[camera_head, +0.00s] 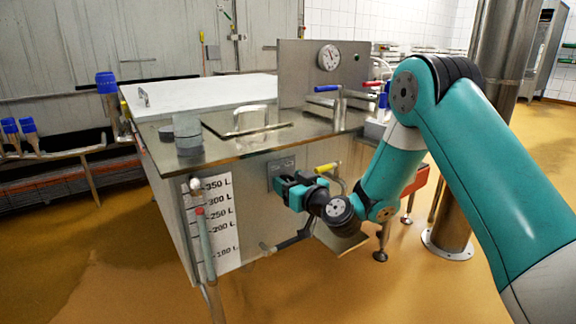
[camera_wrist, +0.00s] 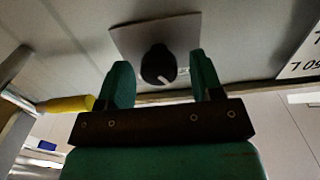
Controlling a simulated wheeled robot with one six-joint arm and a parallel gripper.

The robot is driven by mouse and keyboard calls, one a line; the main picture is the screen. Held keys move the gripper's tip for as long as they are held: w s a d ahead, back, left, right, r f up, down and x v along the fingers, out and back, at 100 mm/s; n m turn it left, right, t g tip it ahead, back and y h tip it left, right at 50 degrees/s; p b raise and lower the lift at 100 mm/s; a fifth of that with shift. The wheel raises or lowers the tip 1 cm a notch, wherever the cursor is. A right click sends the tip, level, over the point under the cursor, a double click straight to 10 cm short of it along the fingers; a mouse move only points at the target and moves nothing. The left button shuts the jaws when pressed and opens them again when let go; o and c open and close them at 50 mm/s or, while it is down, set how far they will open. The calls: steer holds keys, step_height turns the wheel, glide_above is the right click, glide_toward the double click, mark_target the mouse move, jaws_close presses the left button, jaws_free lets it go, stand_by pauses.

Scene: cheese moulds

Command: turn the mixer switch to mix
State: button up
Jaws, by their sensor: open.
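The mixer switch is a dark round knob (camera_wrist: 157,66) with a pale pointer mark, mounted on a grey square plate (camera_wrist: 185,35) on the front of the steel vat. In the wrist view the knob sits between and beyond the fingertips of my gripper (camera_wrist: 162,80), with gaps on both sides. The pale mark points down and slightly right in that view. My gripper is open and empty. In the head view my gripper (camera_head: 288,188) is in front of the plate (camera_head: 281,170) and hides the knob.
The steel vat (camera_head: 180,215) has a litre scale (camera_head: 219,220) at left. A yellow-handled valve (camera_head: 326,168) is just right of my gripper and shows at left in the wrist view (camera_wrist: 66,104). A pipe (camera_head: 290,241) runs below. A steel column (camera_head: 455,195) stands at right.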

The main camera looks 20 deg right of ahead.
steer(key=shift+w+a+p, duration=0.15)
steer(key=shift+w+p, duration=0.25)
steer(key=shift+w, duration=0.1)
steer(key=c, duration=0.9)
steer(key=m, duration=0.5)
steer(key=shift+m, duration=0.4)
steer(key=m, duration=0.5)
steer(key=shift+f+m, duration=0.1)
steer(key=shift+m, duration=0.6)
